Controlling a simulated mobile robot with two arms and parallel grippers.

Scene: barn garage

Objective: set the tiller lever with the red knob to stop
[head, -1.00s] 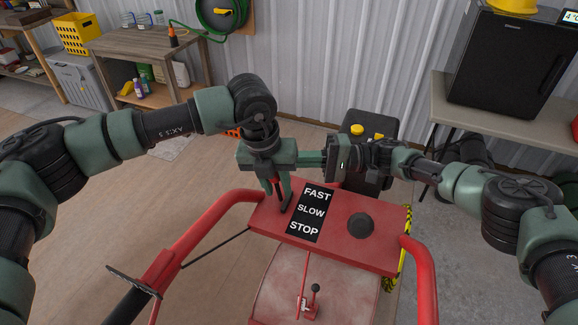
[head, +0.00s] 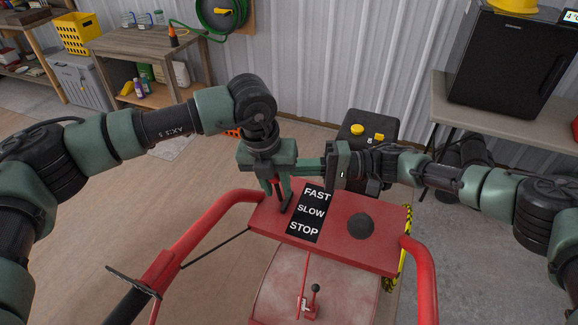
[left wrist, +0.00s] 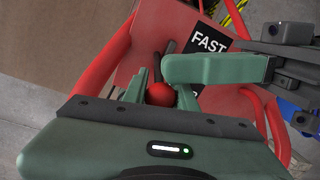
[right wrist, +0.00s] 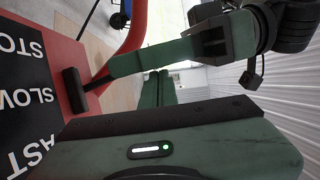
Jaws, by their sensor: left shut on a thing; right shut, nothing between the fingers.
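The tiller's red console (head: 335,240) carries a black label reading FAST, SLOW, STOP (head: 304,212) from far to near. The lever's red knob (left wrist: 160,94) sits between the fingers of my left gripper (head: 278,188), which is shut on it. The fingers mostly hide the knob in the head view. The lever's dark foot (right wrist: 75,91) is left of the label in the head view, roughly level with SLOW; its exact setting is hard to tell. My right gripper (head: 312,168) is shut and empty, its fingers pointing left close to the left gripper, above the console's far edge.
A black round knob (head: 360,226) is on the console's right. Red handlebars (head: 205,235) flank it. A second small lever with a dark knob (head: 315,288) stands nearer. A black case (head: 372,130) stands behind, and a table with a black fridge (head: 515,65) is at right.

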